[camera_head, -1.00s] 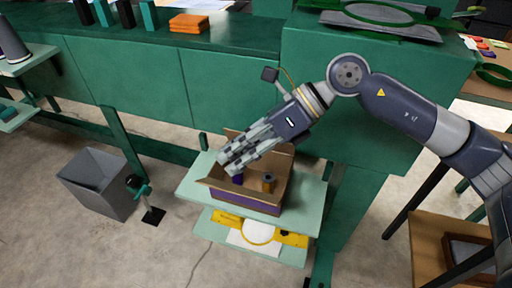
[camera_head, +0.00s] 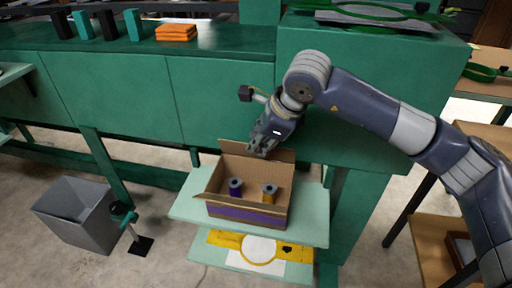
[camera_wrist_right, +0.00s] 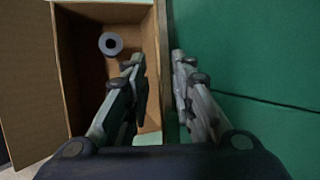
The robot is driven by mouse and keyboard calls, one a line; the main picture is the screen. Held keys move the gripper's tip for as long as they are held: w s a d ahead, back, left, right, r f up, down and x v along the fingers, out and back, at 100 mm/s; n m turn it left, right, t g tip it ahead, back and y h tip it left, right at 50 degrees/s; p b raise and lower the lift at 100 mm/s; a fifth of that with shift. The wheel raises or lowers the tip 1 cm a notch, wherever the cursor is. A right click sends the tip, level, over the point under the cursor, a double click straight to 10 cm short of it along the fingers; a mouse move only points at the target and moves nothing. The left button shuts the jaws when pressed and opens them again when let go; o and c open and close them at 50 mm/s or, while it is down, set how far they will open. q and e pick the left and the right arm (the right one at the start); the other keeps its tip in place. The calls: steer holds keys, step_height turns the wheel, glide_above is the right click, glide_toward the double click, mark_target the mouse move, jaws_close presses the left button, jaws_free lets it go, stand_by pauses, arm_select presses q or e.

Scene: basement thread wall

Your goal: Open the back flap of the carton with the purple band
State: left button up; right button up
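The carton (camera_head: 222,209) with the purple band stands on a pale green shelf. Its back flap (camera_head: 284,155) stands up along the rear edge, in front of the green bench. The carton's top is open, and a side flap (camera_head: 213,179) leans at the left. My left gripper is out of view.
The green bench front (camera_head: 225,100) rises close behind. The shelf (camera_head: 312,215) has bare room to the right. A grey bin (camera_head: 80,215) stands on the floor at left.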

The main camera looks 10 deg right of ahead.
mark_target(250, 154)
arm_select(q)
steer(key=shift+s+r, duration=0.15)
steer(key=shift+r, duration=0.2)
arm_select(e)
steer(key=shift+x, duration=1.65)
jaws_close()
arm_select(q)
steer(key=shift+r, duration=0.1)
arm_select(e)
steer(key=g+p, duration=0.1)
steer(key=w+g+p, duration=0.1)
steer(key=shift+w+d+r+m+y+p, duration=0.1)
steer(key=shift+d+r+m+y+p, duration=0.1)
steer(key=shift+m+y+p, duration=0.15)
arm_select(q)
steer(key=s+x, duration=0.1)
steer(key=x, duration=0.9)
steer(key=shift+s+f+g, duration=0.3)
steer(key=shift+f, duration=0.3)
arm_select(e)
steer(key=shift+g, duration=0.3)
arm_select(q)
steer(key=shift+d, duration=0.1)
